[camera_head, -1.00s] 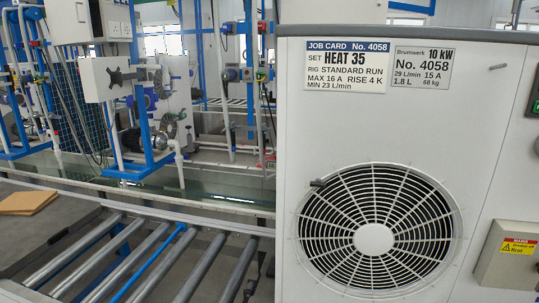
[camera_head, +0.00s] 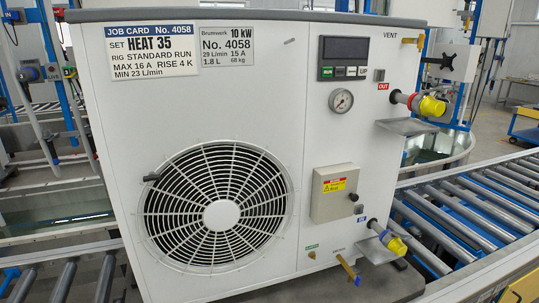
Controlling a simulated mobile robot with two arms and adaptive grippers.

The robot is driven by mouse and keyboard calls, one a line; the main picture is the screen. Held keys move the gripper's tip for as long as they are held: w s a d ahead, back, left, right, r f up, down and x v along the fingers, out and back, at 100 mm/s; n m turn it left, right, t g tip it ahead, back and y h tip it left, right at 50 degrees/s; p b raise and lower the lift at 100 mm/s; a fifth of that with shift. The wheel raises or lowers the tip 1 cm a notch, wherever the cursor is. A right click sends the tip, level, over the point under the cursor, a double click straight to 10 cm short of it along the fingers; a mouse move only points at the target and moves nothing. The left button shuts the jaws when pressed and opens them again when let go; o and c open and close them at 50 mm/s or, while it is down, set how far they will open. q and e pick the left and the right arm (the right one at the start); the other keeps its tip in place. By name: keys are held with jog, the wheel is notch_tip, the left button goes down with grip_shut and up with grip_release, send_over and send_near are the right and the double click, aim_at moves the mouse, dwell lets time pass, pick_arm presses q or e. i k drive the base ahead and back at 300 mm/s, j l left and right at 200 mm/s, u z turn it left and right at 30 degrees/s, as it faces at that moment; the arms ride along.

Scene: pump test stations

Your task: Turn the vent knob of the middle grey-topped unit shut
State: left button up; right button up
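A white pump unit (camera_head: 255,100) with a grey top (camera_head: 250,15) fills the middle of the head view, its front facing me. A brass vent fitting (camera_head: 410,40) sticks out at its upper right edge, beside the word VENT. It is small here, and I cannot tell whether its knob is open or shut. Neither of my grippers is in view.
The front carries a fan grille (camera_head: 221,215), a display panel (camera_head: 355,60), a gauge (camera_head: 341,100) and a grey box (camera_head: 335,193). Yellow-capped pipe ends (camera_head: 432,106) stick out at right above small shelves (camera_head: 407,126). Roller conveyors (camera_head: 480,205) lie on both sides.

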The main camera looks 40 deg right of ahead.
aim_at(419, 42)
jog(key=z, duration=2)
